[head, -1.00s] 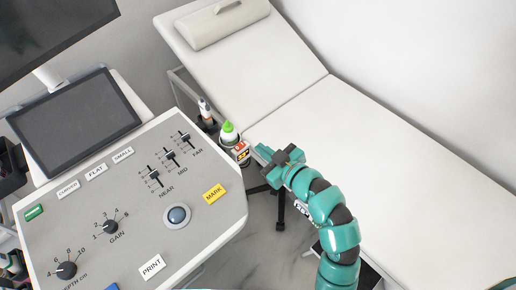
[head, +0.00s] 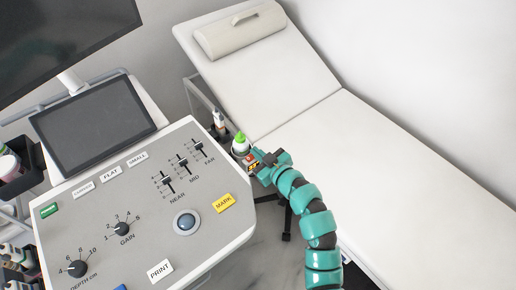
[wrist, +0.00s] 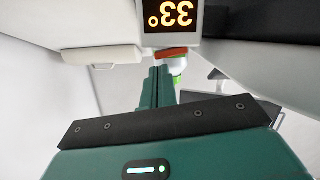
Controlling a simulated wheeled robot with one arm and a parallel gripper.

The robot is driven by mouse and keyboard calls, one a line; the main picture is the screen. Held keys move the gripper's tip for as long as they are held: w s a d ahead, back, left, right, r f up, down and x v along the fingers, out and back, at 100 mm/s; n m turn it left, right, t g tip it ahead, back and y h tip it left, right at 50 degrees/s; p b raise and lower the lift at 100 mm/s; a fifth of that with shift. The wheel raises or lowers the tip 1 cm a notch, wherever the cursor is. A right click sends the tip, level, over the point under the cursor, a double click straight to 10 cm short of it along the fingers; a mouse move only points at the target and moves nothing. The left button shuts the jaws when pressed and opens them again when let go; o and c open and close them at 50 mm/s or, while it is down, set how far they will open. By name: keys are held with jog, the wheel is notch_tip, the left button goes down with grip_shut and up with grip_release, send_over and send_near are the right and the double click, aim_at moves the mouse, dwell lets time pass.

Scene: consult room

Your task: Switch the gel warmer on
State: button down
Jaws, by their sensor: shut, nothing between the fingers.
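The gel warmer (head: 253,168) is a small unit at the right edge of the console, with a lit orange display and a red switch (head: 249,158). A bottle with a green cap (head: 240,138) stands in it. In the wrist view the display (wrist: 170,17) appears upside down and reads about 33°. The red-orange switch (wrist: 173,53) lies just below it there. My gripper (head: 260,159) is shut and empty, its tips (wrist: 161,70) close to the switch. I cannot tell whether they touch it. The bottle is partly hidden behind the fingers in the wrist view.
The ultrasound console (head: 130,240) with knobs and sliders fills the left. A white couch (head: 400,170) with a headrest (head: 240,30) lies behind and right of my arm. A small bottle (head: 218,118) stands beside the console. Dark monitors (head: 92,125) stand at upper left.

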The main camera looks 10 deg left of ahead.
jog(key=shift+f, duration=0.15)
jog(key=b, duration=0.1)
jog(key=f+m+b, duration=0.1)
jog(key=shift+w+d+f+b, duration=0.15)
jog(key=shift+w+d+b, duration=0.1)
jog(key=shift+b, duration=0.15)
jog(key=m+b, duration=0.1)
jog(key=m+g+y+b, duration=0.1)
jog(key=b, duration=0.1)
jog(key=shift+w+d+f+m, duration=0.1)
jog(key=shift+f+m, duration=0.15)
jog(key=shift+m, duration=0.05)
jog(key=shift+f, duration=0.1)
notch_tip(320, 180, up, 5)
jog(key=w+b+v, duration=0.1)
jog(key=v, duration=0.9)
jog(key=shift+d+b, duration=0.3)
jog(key=shift+b, duration=0.1)
